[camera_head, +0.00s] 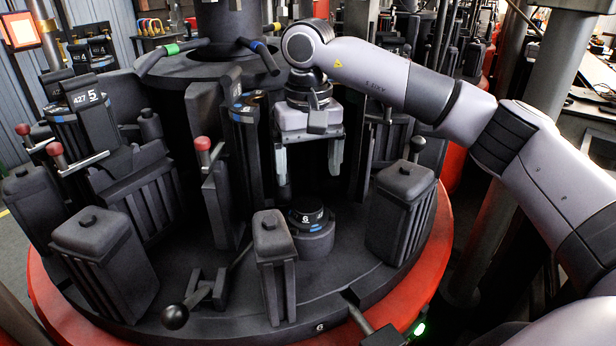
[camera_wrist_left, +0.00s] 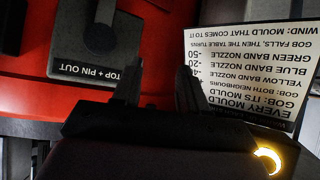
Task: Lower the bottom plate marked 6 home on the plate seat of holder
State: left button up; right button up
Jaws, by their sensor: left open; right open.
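The bottom plate marked 6 (camera_head: 306,217) is a small dark disc with a white 6 and a blue mark on its front. It rests on or just over the round dark plate seat (camera_head: 314,243) near the front of the holder; whether it is fully down I cannot tell. My right gripper (camera_head: 309,172) points down above the plate, open, with clear space between its fingers and the plate. My left gripper (camera_wrist_left: 156,85) shows only in the left wrist view. It is open and empty, over a red surface, away from the plate.
Dark mould blocks stand on both sides, at left (camera_head: 104,260), right (camera_head: 402,215) and front (camera_head: 274,265). A lever with a black knob (camera_head: 175,316) lies at front left. A white sign (camera_wrist_left: 255,65) and a dark panel reading "TOP + PIN OUT" (camera_wrist_left: 85,70) are by my left gripper.

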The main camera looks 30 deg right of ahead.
jog(key=shift+r, duration=0.15)
pick_arm(q)
jog(key=r+p, duration=0.1)
jog(key=p, duration=0.1)
jog(key=r+p, duration=0.2)
jog(key=a+r+p, duration=0.1)
jog(key=p, duration=0.1)
jog(key=shift+s+r, duration=0.2)
jog(key=shift+s, duration=0.1)
pick_arm(e)
notch_tip(320, 180, up, 7)
dwell(0.5)
